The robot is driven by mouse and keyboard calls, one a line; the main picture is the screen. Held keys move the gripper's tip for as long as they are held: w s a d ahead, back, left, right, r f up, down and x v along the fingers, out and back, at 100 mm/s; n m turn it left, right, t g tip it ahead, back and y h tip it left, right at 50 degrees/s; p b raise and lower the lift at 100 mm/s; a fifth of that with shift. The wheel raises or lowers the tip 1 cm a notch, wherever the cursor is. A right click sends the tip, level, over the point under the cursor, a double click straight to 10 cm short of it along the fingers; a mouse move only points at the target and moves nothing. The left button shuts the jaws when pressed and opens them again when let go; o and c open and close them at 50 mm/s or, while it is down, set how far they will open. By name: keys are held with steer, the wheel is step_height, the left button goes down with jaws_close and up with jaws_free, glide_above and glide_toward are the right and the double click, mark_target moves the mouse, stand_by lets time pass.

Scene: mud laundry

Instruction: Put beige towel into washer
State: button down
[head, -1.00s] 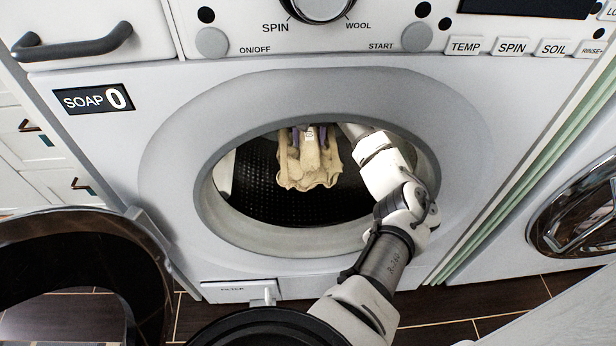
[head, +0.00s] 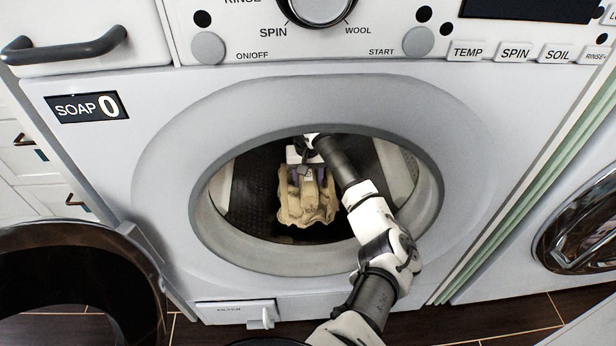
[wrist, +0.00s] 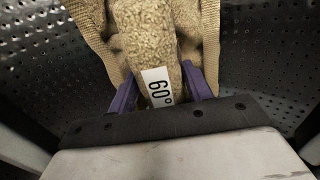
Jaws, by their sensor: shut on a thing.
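The beige towel (head: 303,208) hangs from my gripper (head: 308,178) inside the washer's drum, seen through the round opening. My gripper is shut on the towel, with its purple fingers on either side of a bunched fold. In the wrist view the towel (wrist: 148,35) fills the space between and beyond the fingers (wrist: 161,92), and a white tag reading 60° shows on it. The washer (head: 160,190) has its door (head: 80,280) swung open to the left. My arm passes through the right part of the opening. I cannot tell whether the towel's lower edge touches the drum.
The dark perforated drum wall (wrist: 270,60) surrounds the towel. The opening's grey rim (head: 215,235) lies close around my arm. A filter flap (head: 235,312) is below the opening. A second appliance with a round door (head: 580,230) stands at the right.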

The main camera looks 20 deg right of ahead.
steer(key=shift+f, duration=0.5)
steer(key=c, duration=0.6)
jaws_free()
steer(key=shift+c, duration=0.2)
step_height(320, 180, up, 8)
steer(key=shift+r+p, duration=0.1)
steer(key=shift+p, duration=0.9)
steer(key=shift+r, duration=0.25)
